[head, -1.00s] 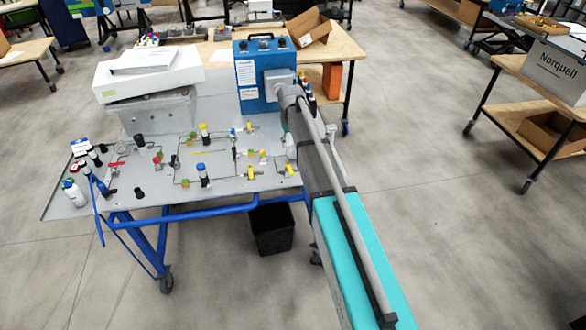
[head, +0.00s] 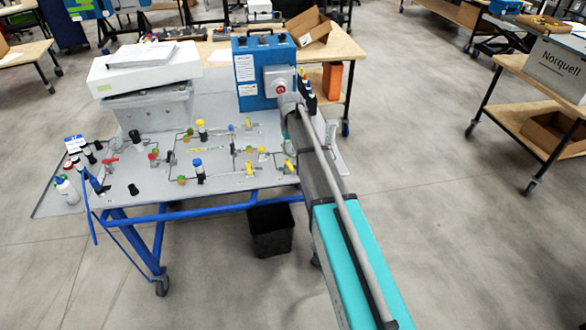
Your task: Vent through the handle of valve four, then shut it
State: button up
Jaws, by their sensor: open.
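The grey panel (head: 225,180) carries thin tubing and several small valves with yellow handles. One yellow handle (head: 289,165) is near the right edge beside my arm, another (head: 250,169) is near the front edge, and a third (head: 248,123) is farther back. A red handle (head: 109,161) is at the left. Valve numbers are too small to read, so I cannot tell which is valve four or how its handle is turned. My arm reaches from the lower right to the panel's right side. I cannot make out my gripper; the arm's end hides that area.
A blue box (head: 250,92) stands at the panel's back right. A white instrument (head: 125,80) stands at the back left. Capped bottles crowd the left edge, with a white bottle (head: 67,190) in front. A black bin (head: 270,230) stands below. The floor in front is open.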

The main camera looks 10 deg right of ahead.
aim_at(291, 166)
jog(key=shift+f+b, duration=3.65)
jog(key=shift+f, duration=0.3)
grip_shut()
